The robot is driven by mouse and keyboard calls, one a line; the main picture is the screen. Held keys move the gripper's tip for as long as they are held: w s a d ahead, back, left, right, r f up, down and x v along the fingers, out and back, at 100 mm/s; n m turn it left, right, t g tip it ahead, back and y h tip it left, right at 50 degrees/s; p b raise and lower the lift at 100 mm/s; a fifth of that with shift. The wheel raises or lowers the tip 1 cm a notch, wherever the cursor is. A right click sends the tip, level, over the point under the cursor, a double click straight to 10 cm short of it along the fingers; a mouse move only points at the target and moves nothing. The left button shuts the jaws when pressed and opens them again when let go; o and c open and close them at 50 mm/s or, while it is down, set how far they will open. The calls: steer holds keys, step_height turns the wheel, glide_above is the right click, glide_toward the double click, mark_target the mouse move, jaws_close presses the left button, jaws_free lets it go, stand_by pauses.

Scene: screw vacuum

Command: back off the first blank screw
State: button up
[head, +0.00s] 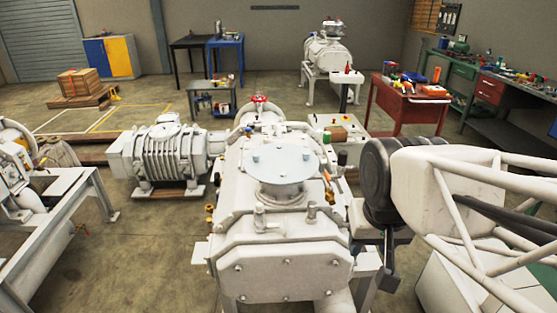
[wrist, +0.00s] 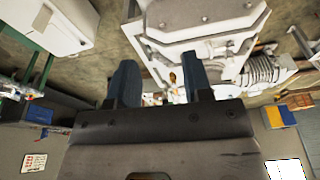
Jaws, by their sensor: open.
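The white vacuum pump (head: 270,215) stands in the middle of the head view. A round pale blank plate (head: 284,163) lies flat on its top port. Small bluish screw heads show on the plate, one at its left edge (head: 255,158); which is the first screw I cannot tell. My gripper (head: 378,272) hangs to the right of the pump, lower than the plate and well apart from it. In the wrist view my gripper (wrist: 158,82) has its two dark blue fingers apart with nothing held. The pump body (wrist: 205,20) shows beyond them, tilted in that view.
A brass fitting (head: 328,190) and hoses stick out on the pump's right side, between my gripper and the plate. A ribbed blower (head: 165,160) joins the pump at the left. A red bench (head: 405,105) with tools stands behind right. Space above the plate is clear.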

steer(key=w+a+r+m, duration=0.2)
steer(key=w+m, duration=0.1)
steer(key=w, duration=0.6)
steer(key=m+g, duration=0.3)
steer(key=m, duration=0.8)
glide_above(283, 174)
step_height(283, 174, down, 6)
steer(key=shift+r, duration=0.15)
steer(key=shift+f, duration=3.9)
steer(key=shift+c, duration=0.4)
